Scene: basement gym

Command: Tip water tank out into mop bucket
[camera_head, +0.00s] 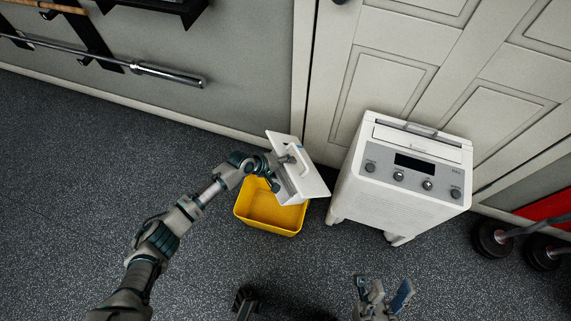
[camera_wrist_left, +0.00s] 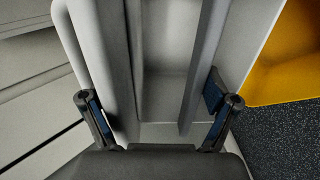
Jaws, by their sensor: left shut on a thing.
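The white water tank (camera_head: 308,187) is held in the air above the right part of the yellow mop bucket (camera_head: 263,226) and looks tilted. My left gripper (camera_head: 284,164) is shut on the tank's handle. In the left wrist view its two fingers (camera_wrist_left: 152,100) press the grey-white handle part from both sides, and the tank's pale body (camera_wrist_left: 168,55) fills the middle. The yellow bucket (camera_wrist_left: 290,70) shows at the right edge there. The tank hides part of the bucket; no water can be seen. My right gripper (camera_head: 381,296) is open and empty at the bottom of the head view.
A white dehumidifier-like machine (camera_head: 408,185) with knobs and a dark display stands right of the bucket, close to the panelled doors (camera_head: 390,85). Dumbbells (camera_head: 515,238) lie at the far right. A barbell (camera_head: 165,73) hangs on the left wall. The floor (camera_head: 60,170) at left is clear.

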